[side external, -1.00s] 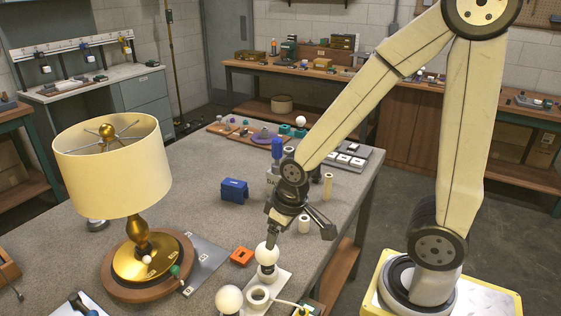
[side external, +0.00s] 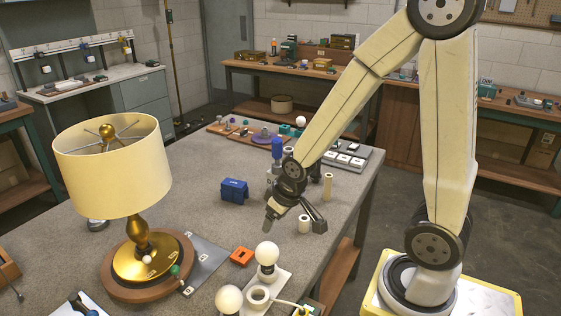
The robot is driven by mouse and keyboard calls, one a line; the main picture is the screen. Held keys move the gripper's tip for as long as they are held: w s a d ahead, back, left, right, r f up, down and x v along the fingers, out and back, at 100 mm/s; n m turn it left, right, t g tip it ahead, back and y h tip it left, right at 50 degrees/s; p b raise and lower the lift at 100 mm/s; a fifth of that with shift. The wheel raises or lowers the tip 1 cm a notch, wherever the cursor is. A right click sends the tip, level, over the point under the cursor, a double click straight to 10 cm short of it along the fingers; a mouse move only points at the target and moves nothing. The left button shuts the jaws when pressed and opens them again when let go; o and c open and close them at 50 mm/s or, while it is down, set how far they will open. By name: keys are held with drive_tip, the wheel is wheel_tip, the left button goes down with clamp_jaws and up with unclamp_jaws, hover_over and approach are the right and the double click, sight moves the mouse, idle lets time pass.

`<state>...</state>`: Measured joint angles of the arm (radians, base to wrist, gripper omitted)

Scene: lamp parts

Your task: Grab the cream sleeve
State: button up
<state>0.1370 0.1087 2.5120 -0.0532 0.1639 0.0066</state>
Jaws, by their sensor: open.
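Two cream cylinders stand upright near the right edge of the grey workbench. The taller one (side external: 328,187) is just right of my wrist. The shorter one (side external: 304,225) appears between the gripper's spread parts in the picture. I cannot tell from this view which is the sleeve. My gripper (side external: 292,226) is open, pointing down above the bench, and holds nothing visible. The shorter cylinder shows no clear contact with it; the depth between them is hard to judge.
A white bulb (side external: 267,253) stands upright in a holder below my gripper, with another bulb (side external: 229,299) nearer. A blue block (side external: 234,190), an orange block (side external: 241,257) and a brass lamp with cream shade (side external: 112,165) are to the left. The bench between is clear.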

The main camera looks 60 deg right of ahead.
drive_tip(key=w+d+f+m+t+h, duration=0.15)
drive_tip(key=w+d, duration=0.25)
drive_tip(key=d, duration=0.5)
drive_tip(key=m+t+h, duration=0.5)
drive_tip(key=h, duration=0.1)
approach(326, 175)
drive_tip(key=w+d+f, duration=0.2)
drive_tip(key=d, duration=0.1)
drive_tip(key=shift+w+f, duration=0.1)
drive_tip(key=shift+w, duration=0.1)
drive_tip(key=shift+w+d, duration=0.1)
drive_tip(key=shift+x, duration=1.2)
drive_tip(key=shift+w+f, duration=0.1)
drive_tip(key=shift+x, duration=2.5)
